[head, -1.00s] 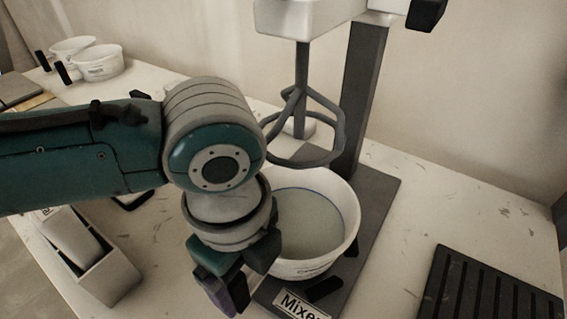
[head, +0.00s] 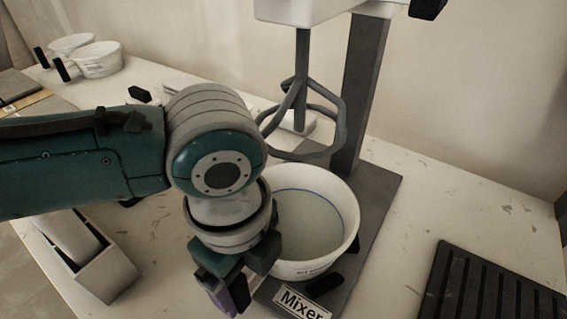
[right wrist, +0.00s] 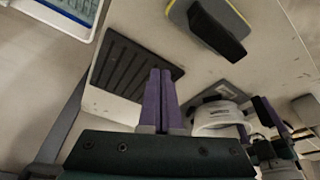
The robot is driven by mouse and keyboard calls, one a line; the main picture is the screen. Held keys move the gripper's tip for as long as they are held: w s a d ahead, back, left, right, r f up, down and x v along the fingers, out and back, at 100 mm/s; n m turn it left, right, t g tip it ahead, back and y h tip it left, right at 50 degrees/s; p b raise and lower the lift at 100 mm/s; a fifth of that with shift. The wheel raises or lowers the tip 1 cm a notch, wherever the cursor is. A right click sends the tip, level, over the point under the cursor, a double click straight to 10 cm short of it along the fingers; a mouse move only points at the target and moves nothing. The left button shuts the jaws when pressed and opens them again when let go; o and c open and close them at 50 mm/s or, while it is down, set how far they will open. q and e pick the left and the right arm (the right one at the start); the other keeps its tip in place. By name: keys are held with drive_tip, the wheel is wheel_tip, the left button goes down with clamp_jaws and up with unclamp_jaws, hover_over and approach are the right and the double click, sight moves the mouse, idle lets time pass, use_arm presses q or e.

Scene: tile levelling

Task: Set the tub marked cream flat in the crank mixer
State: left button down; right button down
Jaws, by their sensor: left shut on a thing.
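The white tub (head: 335,245) holds a pale grey mix with a blue line inside. It is at the mixer's dark base plate (head: 378,190), below and in front of the raised whisk (head: 343,125). My left gripper (head: 230,296) is at the tub's left front side, shut; the grip itself is hidden. The tub (right wrist: 222,117) also shows in the right wrist view, its black handle by the left gripper's purple fingers. My right gripper (right wrist: 160,75) is shut and empty.
A "Mixer" label (head: 302,304) is at the plate's front. Two white tubs with black handles (head: 97,60) stand at the back left. A black slatted mat (head: 485,290) lies front right. A grey yellow-edged tool (right wrist: 215,30) shows in the right wrist view.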

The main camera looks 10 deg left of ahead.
use_arm(q)
unclamp_jaws()
drive_tip(key=shift+f, duration=0.1)
